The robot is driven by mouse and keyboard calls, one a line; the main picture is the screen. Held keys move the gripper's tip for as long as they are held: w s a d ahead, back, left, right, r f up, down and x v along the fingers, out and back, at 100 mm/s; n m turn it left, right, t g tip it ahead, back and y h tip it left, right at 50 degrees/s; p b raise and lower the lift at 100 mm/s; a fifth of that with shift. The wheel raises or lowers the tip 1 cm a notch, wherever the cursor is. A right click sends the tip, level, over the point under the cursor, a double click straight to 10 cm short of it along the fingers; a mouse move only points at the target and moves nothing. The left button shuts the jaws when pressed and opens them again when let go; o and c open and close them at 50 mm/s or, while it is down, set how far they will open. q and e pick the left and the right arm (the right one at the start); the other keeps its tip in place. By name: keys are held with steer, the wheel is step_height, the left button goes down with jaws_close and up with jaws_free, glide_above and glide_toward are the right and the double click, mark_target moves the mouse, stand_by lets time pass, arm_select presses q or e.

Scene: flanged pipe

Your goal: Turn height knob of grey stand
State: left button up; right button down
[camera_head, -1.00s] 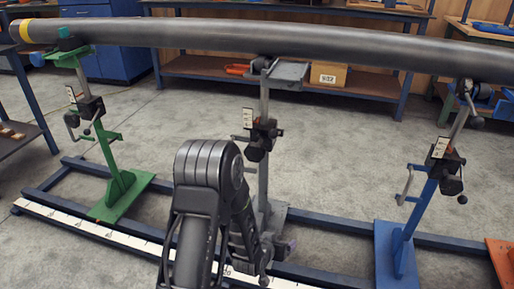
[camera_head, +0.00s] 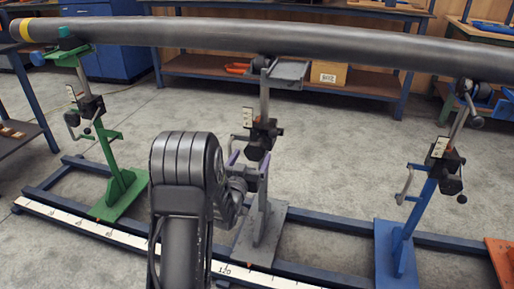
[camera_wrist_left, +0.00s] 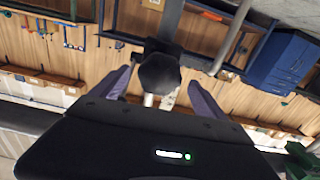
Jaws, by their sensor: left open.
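The grey stand (camera_head: 264,222) stands on the rail at the middle of the head view, its column under the long dark pipe (camera_head: 270,36). Its black knob (camera_head: 255,150) sits partway up the column, below a small scale plate. My left gripper (camera_head: 248,161) is open at the knob, its purple-grey fingers apart. In the left wrist view, a dark round knob (camera_wrist_left: 158,73) shows between the two fingers, with gaps on both sides; I cannot tell whether it lies fully between the tips. My left forearm hides part of the rail. My right gripper is not in view.
A green stand (camera_head: 118,180) is at the left and a blue stand (camera_head: 410,225) at the right, both under the pipe. A ruler strip (camera_head: 90,227) runs along the front rail. Workbenches stand behind; open floor lies between the stands.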

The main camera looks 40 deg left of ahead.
mark_target(257, 147)
arm_select(q)
steer(key=b+x, duration=0.1)
steer(key=x, duration=0.5)
steer(key=shift+w+a, duration=0.1)
steer(key=shift+w, duration=0.2)
steer(key=shift+c, duration=0.5)
steer(key=c, duration=1.3)
steer(key=shift+o, duration=0.2)
steer(key=shift+f, duration=0.1)
